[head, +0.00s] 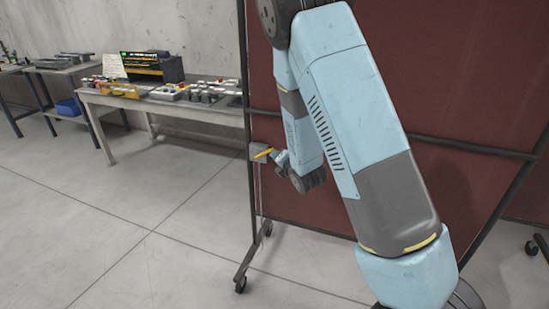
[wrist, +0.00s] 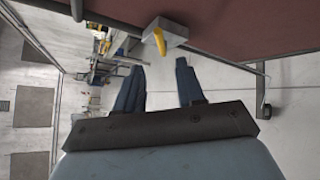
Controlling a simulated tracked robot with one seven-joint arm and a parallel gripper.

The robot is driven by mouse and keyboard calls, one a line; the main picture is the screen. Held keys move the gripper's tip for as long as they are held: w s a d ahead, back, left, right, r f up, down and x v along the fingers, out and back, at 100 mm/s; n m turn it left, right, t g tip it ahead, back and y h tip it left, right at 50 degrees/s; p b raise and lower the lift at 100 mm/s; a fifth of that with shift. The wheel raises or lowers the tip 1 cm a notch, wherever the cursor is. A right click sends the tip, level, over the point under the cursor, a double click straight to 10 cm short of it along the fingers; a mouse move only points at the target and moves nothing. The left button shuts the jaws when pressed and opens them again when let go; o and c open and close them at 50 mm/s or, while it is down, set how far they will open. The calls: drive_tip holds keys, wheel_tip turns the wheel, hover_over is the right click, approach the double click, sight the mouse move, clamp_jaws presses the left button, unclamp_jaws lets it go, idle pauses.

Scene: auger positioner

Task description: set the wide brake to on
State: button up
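A small grey box (head: 259,146) with a yellow lever (head: 263,153) is fixed at the left edge of the dark red panel. In the wrist view the box (wrist: 168,31) and its yellow lever (wrist: 160,42) are just beyond my fingertips. No label is legible, so I cannot tell whether this is the wide brake or which setting it has. My gripper (head: 281,157) is close to the lever's right in the head view. In the wrist view my gripper (wrist: 160,65) has its two blue fingers apart, with nothing between them.
The red panel (head: 460,75) stands on a wheeled dark frame (head: 241,275) behind my arm. A bench (head: 170,106) with a black-and-yellow machine (head: 152,66) and several controls stands at the back left. A second table (head: 55,66) is farther left. The floor at front left is clear.

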drive_tip(key=shift+s+d+r, duration=0.2)
drive_tip(key=shift+s, duration=0.4)
drive_tip(key=shift+c, duration=0.4)
